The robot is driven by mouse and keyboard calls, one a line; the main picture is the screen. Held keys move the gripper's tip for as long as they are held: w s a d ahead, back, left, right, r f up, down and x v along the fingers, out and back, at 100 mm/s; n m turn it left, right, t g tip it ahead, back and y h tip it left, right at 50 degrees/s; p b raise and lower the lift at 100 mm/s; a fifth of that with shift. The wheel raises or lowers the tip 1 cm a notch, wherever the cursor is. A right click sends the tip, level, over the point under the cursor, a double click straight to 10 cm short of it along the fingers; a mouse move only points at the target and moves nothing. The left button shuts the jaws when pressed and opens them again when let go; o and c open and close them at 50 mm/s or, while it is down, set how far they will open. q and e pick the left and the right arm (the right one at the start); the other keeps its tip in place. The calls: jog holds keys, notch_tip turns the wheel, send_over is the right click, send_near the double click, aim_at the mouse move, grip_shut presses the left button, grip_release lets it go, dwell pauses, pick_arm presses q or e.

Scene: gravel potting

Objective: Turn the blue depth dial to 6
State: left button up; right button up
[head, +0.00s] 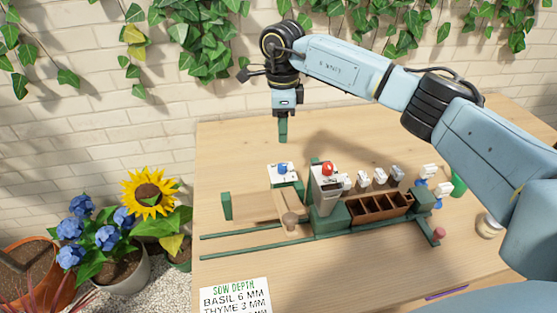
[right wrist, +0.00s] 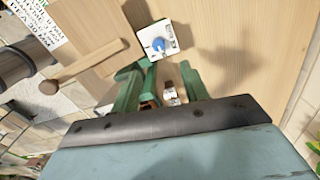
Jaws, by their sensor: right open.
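The blue depth dial (head: 282,169) sits on a small white plate (head: 272,179) on the green and wooden machine; its setting is too small to read. It also shows in the right wrist view (right wrist: 158,44), ahead of my fingers. My right gripper (head: 283,138) hangs pointing down above and slightly behind the dial, apart from it. In the right wrist view its two green fingers (right wrist: 164,82) are spread with nothing gripped between them. My left gripper is in neither view.
A red dial (head: 327,169) stands on a taller white-faced block just right of the blue dial. A wooden seed tray (head: 380,209) and several white tags lie further right. A sow depth card (head: 236,298) lists basil 6 mm and thyme 3 mm. Potted flowers (head: 147,195) stand left of the table.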

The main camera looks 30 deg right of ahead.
send_over(282, 165)
notch_tip(282, 165, down, 6)
jog(key=shift+s+r, duration=0.1)
notch_tip(282, 165, down, 4)
jog(key=shift+f, duration=0.8)
jog(key=shift+c, duration=0.4)
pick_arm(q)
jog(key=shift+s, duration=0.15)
pick_arm(e)
grip_shut()
